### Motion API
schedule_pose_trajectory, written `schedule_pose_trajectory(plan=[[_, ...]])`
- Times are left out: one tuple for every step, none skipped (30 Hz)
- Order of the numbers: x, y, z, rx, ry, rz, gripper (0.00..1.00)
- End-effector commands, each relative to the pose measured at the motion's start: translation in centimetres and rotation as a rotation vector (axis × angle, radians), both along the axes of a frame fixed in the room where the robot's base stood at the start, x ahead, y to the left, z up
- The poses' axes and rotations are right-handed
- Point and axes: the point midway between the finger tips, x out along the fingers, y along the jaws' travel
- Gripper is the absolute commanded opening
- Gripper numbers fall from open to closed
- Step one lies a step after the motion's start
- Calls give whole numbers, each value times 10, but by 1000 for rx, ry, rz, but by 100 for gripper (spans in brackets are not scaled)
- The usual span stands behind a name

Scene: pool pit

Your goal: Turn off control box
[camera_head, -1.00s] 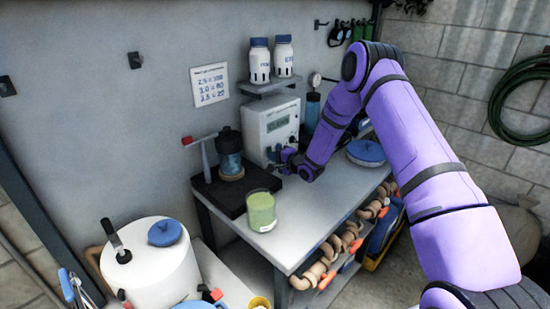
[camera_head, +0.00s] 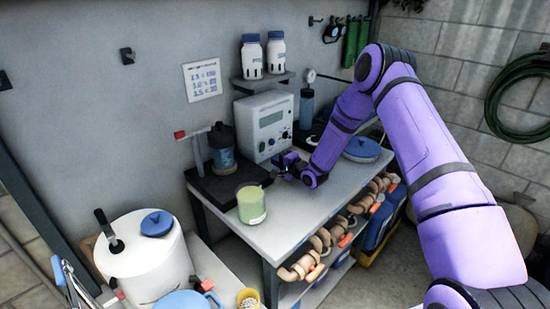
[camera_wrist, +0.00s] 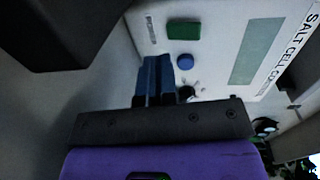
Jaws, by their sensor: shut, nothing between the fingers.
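The control box (camera_head: 270,116) is a white unit with a display, standing on the workbench against the wall. In the wrist view, the control box (camera_wrist: 215,55) appears turned, lettered "SALT CELL CON…", with a grey-green display (camera_wrist: 258,50), a green rectangular part (camera_wrist: 184,29) and a round blue knob (camera_wrist: 185,61). My gripper (camera_head: 284,163) is low in front of the box. In the wrist view, the blue fingers of my gripper (camera_wrist: 157,62) are together and empty, left of the blue knob. Whether the fingertips touch the box cannot be told.
A black base (camera_head: 230,186) with a dark canister (camera_head: 222,150) stands left of the box. A green jar (camera_head: 251,205) is at the bench's front left. A blue-lidded dish (camera_head: 362,149) sits to the right. Two white bottles stand on the shelf (camera_head: 262,83) above.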

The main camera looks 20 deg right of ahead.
Motion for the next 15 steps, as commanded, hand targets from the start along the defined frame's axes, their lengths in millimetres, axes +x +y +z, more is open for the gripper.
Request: schedule_pose_trajectory(plan=[[-5, -6, -1, -1, 1, -4, 0], [-9, -8, -2, -1, 1, -4, 0], [-13, -11, -3, 0, 1, -4, 0], [-17, -13, -3, 0, 1, -5, 0], [-21, -15, -4, 1, 2, -5, 0], [-26, -18, -5, -1, 2, -4, 0], [-30, -21, -6, -1, 1, -4, 0], [-35, -23, -7, -1, 2, -4, 0], [-40, -27, -8, 0, 1, -5, 0], [-44, -29, -9, -1, 2, -5, 0], [-48, -31, -10, -1, 2, -4, 0], [-52, -34, -11, -2, 1, -5, 0], [-55, -35, -11, -1, 1, -4, 0], [-57, -37, -12, -1, 1, -4, 0], [-60, -38, -12, -1, 1, -3, 0]])
